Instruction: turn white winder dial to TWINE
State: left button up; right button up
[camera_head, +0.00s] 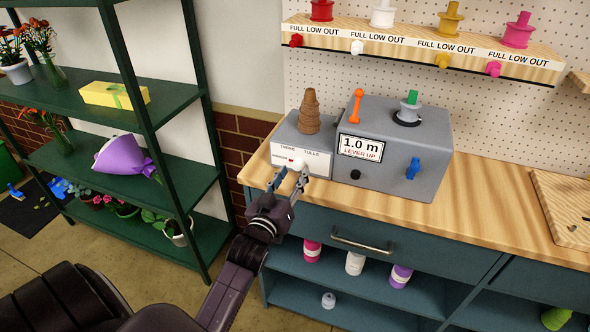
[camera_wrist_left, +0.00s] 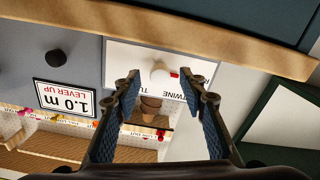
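The white winder dial (camera_head: 299,164) sits on the pale front panel of the small grey winder box (camera_head: 287,131), below the labels TWINE on the left and TULLE on the right. A small red mark shows beside it, on the TWINE side. In the left wrist view, which is upside down, the dial (camera_wrist_left: 159,72) lies between the fingertips in the picture. My left gripper (camera_head: 289,178) is open and empty, fingers pointing at the panel. It also shows in the left wrist view (camera_wrist_left: 160,84). I cannot tell whether it touches the dial. My right gripper is not in view.
A larger grey box (camera_head: 396,140) with an orange lever (camera_head: 356,106), a blue handle (camera_head: 413,168) and a "1.0 m" display stands right of the winder. A green flower shelf (camera_head: 185,187) stands left. The wooden counter (camera_head: 480,205) is clear in front.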

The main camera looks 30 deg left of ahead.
pick_arm(q)
jog(key=shift+x, duration=0.8)
jog(key=shift+w, duration=0.15)
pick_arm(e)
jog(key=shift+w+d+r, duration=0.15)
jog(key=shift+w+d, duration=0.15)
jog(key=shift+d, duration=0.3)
pick_arm(q)
grip_shut()
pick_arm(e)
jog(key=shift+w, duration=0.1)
